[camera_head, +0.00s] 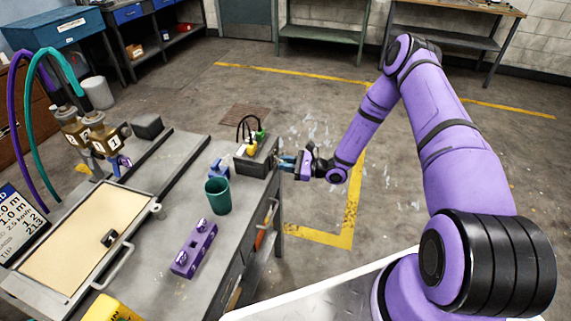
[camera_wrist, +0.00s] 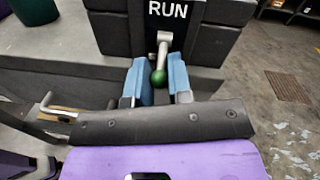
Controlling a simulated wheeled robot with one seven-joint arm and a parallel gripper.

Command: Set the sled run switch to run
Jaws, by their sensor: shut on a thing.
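The run switch is a short silver lever with a green ball knob (camera_wrist: 158,78) on the side of a dark box. White letters reading RUN (camera_wrist: 168,9) are on the box above the lever in the wrist view. The lever points down and toward the camera there, away from the word. My gripper (camera_wrist: 160,82) has its two blue fingers on either side of the knob, shut on it. In the head view my gripper (camera_head: 284,161) is at the right end of the dark box (camera_head: 254,157), at the bench edge. The lever is too small to make out there.
A green cup (camera_head: 217,196) and a purple block (camera_head: 194,248) stand on the grey bench near the box. A framed tan panel (camera_head: 75,243) and two nozzles with hoses are at the left. Open floor with yellow lines lies right of the bench.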

